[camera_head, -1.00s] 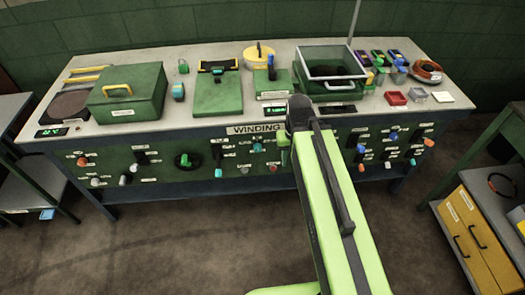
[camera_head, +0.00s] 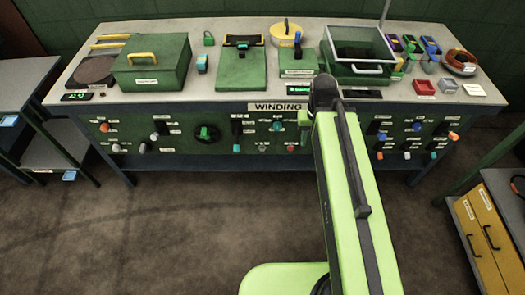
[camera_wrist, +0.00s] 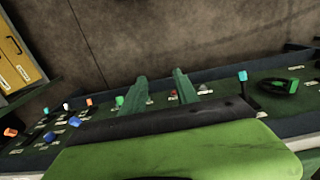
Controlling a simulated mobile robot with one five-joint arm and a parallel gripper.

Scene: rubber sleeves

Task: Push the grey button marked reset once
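A small grey button (camera_head: 262,147), probably the reset button, is on the green front panel of the bench; its label is too small to read. It also shows in the wrist view (camera_wrist: 205,88), beside a red button (camera_wrist: 173,94). The red button appears to its right in the head view (camera_head: 291,148). My gripper (camera_wrist: 160,76) has its two green fingers apart with nothing between them. In the wrist view the grey button lies just right of the right finger. I cannot tell how far the fingertips are from the panel. In the head view my arm mostly hides the gripper.
The panel carries several knobs and switches, including a green handwheel (camera_head: 206,134) and an orange knob (camera_head: 453,136). The benchtop (camera_head: 222,105) holds a green box (camera_head: 151,64) and a grey-rimmed bin (camera_head: 357,70). A drawer cabinet (camera_head: 484,236) stands at right. The floor (camera_head: 170,225) before the bench is clear.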

